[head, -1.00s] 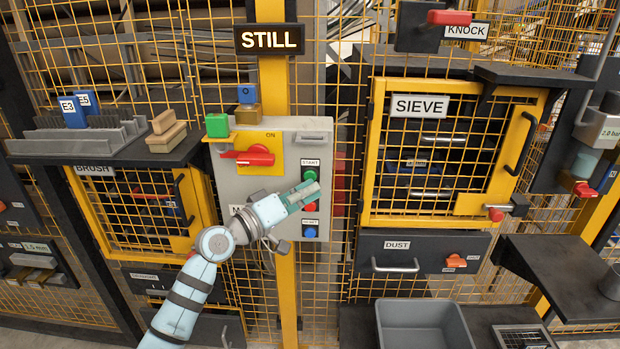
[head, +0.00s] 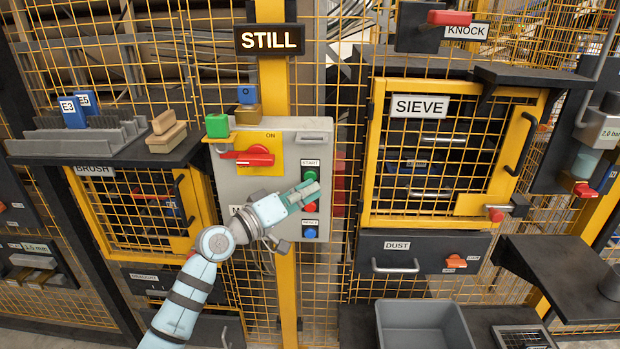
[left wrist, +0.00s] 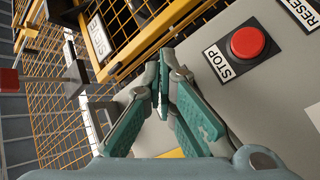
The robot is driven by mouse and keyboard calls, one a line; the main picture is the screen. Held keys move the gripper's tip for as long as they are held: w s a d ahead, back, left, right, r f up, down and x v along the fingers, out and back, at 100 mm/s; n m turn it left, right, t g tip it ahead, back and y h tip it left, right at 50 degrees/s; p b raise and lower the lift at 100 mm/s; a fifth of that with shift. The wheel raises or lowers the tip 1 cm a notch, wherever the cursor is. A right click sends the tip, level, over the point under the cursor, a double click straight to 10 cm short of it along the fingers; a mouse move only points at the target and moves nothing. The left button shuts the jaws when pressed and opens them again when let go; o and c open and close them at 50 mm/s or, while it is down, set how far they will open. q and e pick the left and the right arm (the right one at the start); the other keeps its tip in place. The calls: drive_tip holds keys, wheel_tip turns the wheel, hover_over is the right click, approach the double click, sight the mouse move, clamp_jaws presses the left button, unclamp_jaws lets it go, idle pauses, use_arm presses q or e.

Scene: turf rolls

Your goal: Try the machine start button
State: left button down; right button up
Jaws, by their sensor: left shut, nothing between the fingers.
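The grey control box (head: 228,180) hangs on the yellow post. Its green start button (head: 309,174) sits under a START label, just above my left gripper's fingertips in the head view. My left gripper (head: 312,189) is shut and empty, in front of the box. Whether the fingertips touch the button cannot be told. In the left wrist view the shut fingers (left wrist: 163,85) point at the box face and the start button is hidden. The red stop button (left wrist: 248,43) with its STOP label shows to their right. My right gripper is not in view.
A blue reset button (head: 310,232) is low on the box. A lit sign (head: 269,39) above reads STILL. The caged SIEVE door (head: 445,190) stands to the right.

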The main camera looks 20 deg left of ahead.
use_arm(q)
drive_tip(key=shift+w+a, duration=0.1)
drive_tip(key=shift+w, duration=0.25)
drive_tip(key=shift+w+a+b, duration=0.15)
drive_tip(key=shift+w+b, duration=0.2)
drive_tip(key=shift+b, duration=0.3)
idle(0.6)
drive_tip(key=shift+s+d+p, duration=0.25)
drive_tip(key=shift+s+p, duration=0.4)
drive_tip(key=shift+s, duration=0.15)
drive_tip(key=s+p, duration=0.1)
drive_tip(key=s+d+p, duration=0.1)
drive_tip(key=s, duration=0.1)
drive_tip(key=s+p, duration=0.1)
drive_tip(key=shift+s+d+p, duration=0.3)
drive_tip(key=shift+s+d, duration=0.05)
